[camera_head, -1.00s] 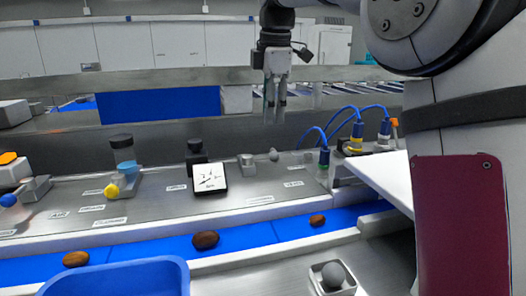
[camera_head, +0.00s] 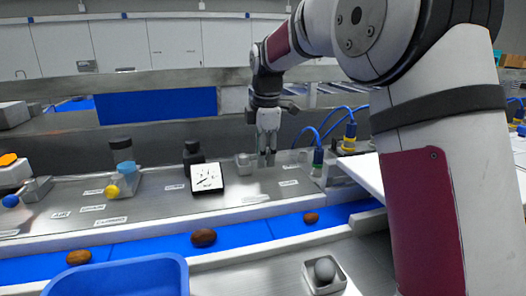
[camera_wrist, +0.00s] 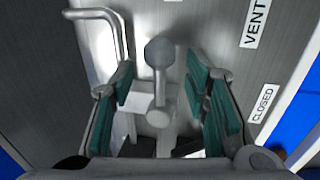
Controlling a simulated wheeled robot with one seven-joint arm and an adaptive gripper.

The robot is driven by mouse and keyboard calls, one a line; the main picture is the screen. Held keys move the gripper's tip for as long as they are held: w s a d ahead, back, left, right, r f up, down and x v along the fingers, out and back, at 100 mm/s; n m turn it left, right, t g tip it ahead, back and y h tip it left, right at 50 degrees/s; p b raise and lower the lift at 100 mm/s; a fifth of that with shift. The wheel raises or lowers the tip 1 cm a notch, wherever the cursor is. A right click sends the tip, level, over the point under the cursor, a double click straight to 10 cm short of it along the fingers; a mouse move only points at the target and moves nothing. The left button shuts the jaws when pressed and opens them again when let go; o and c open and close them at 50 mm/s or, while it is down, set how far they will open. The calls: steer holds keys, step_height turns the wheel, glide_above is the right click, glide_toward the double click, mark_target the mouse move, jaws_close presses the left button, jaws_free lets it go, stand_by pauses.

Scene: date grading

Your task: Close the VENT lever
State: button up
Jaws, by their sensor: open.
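The VENT lever (camera_wrist: 159,50) shows in the wrist view as a grey round knob on a short pale shaft. The shaft runs from a round hub on a small grey block. My gripper (camera_wrist: 162,75) is open, with a green-padded finger on each side of the lever and a visible gap on both sides. The VENT label (camera_wrist: 257,22) and a CLOSED label (camera_wrist: 263,103) lie to the right. In the head view my gripper (camera_head: 267,160) points down over the panel by a grey block (camera_head: 244,163). It hides most of the lever there.
A bent metal handle (camera_wrist: 103,30) stands close to the left finger. In the head view a dial gauge (camera_head: 207,177) stands left of my gripper, and blue cables (camera_head: 320,135) rise to its right. Dates (camera_head: 203,237) lie on the blue belt before a blue crate (camera_head: 120,280).

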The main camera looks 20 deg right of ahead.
jaws_close()
steer(key=shift+s+r+m, duration=0.1)
steer(key=shift+s+m, duration=0.05)
steer(key=shift+m, duration=0.35)
steer(key=shift+s+a+m+h+p, duration=0.15)
steer(key=shift+s+m+h+p, duration=0.35)
steer(key=shift+m, duration=0.7)
steer(key=m, duration=0.1)
steer(key=s+m, duration=0.1)
steer(key=m, duration=0.1)
steer(key=shift+s+a+m, duration=0.25)
steer(key=shift+a+m, duration=0.05)
steer(key=shift+a, duration=0.1)
steer(key=m, duration=0.1)
steer(key=s+a+m, duration=0.1)
steer(key=m, duration=0.1)
steer(key=a+m+g+h, duration=0.1)
steer(key=m, duration=0.1)
steer(key=shift+s, duration=0.2)
steer(key=shift+s+a+m+g, duration=0.15)
steer(key=shift+a+m, duration=0.25)
steer(key=shift+m, duration=0.6)
steer(key=shift+s+a+m+g, duration=0.1)
steer(key=shift+a+m+g, duration=0.2)
steer(key=shift+m, duration=0.7)
steer(key=shift+s+a+m+g, duration=0.15)
steer(key=shift+a+m, duration=0.3)
steer(key=shift+m, duration=0.55)
steer(key=shift+w, duration=0.1)
